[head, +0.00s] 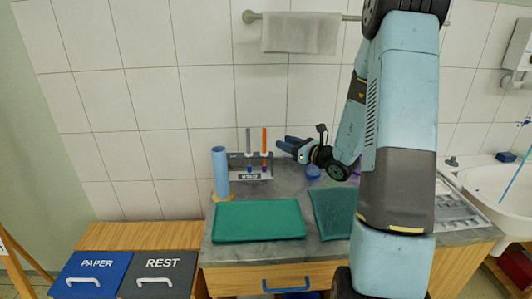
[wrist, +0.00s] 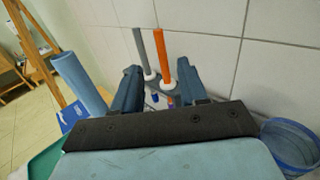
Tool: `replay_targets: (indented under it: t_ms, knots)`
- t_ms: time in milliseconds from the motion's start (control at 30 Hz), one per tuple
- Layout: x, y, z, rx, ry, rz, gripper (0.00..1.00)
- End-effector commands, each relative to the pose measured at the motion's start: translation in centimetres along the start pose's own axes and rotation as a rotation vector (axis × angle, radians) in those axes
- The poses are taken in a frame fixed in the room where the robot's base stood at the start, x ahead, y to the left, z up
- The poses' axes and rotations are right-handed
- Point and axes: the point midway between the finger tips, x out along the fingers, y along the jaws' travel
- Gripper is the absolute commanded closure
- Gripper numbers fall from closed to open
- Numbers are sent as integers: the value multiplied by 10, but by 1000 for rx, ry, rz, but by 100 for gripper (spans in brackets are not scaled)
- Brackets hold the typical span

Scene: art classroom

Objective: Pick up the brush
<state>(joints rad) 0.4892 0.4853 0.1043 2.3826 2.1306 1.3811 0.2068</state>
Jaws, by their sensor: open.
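Two upright brush-like tools stand in a small labelled rack (head: 251,176) by the wall: one with a grey handle (head: 248,143) and one with an orange handle (head: 264,142). Their lower ends are partly hidden, so I cannot tell which is the brush. My gripper (head: 281,143) is open and empty, just right of the orange handle, pointing left. In the wrist view, the grey handle (wrist: 142,52) and orange handle (wrist: 160,48) appear ahead, between the open fingers (wrist: 158,73) in the picture. Neither is gripped.
A blue cylinder (head: 220,170) stands left of the rack. A green tray (head: 258,221) and a darker green piece (head: 331,211) lie in front. The tiled wall is close behind. A blue tub (wrist: 290,147) is at right in the wrist view. A sink (head: 500,188) is far right.

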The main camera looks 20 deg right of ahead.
Motion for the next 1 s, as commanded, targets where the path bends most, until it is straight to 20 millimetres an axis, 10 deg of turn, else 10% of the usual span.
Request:
replay_targets:
  t_ms: [1000]
  knots:
    - [107, -1, -1, 0, 2, 1, 57]
